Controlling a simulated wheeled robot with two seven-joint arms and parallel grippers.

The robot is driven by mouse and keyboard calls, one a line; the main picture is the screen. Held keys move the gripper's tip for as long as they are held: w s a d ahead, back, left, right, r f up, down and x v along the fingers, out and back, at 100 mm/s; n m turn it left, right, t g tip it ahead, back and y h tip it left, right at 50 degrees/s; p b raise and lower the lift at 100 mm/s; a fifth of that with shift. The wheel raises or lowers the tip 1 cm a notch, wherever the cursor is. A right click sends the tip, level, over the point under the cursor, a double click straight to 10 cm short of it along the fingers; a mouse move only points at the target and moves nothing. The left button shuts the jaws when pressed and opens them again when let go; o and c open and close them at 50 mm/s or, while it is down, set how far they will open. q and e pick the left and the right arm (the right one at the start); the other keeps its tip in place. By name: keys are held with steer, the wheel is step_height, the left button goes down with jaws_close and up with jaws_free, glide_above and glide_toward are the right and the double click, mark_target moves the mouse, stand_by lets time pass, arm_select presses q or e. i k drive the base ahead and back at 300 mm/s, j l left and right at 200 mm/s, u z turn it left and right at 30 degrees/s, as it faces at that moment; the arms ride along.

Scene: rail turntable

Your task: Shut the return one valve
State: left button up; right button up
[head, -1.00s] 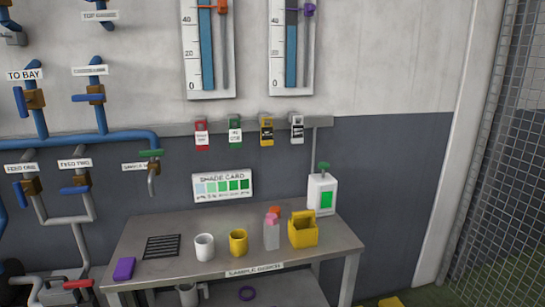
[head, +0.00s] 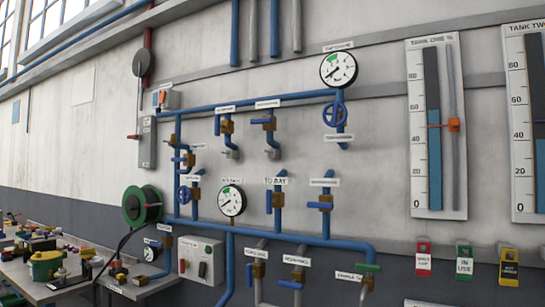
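Several brass valves with blue lever handles sit on the blue pipework on the wall, each by a small white label. The label text is mostly too small to read, so I cannot tell for sure which valve is return one. Under the upper blue pipe, the left valve (head: 227,127) has its lever upright, along its pipe. The valve to its right (head: 270,125) has its lever lying across its pipe. Neither of my grippers is in view.
Lower valves include one labelled TO BAY (head: 278,199) and one right of it (head: 325,202). A round pressure gauge (head: 338,70) sits above a blue handwheel (head: 335,114). A green hose reel (head: 142,206) and cluttered bench (head: 60,290) are at left. Tank level boards (head: 437,130) are at right.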

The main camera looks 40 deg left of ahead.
mark_target(217, 125)
steer(key=u, duration=1.95)
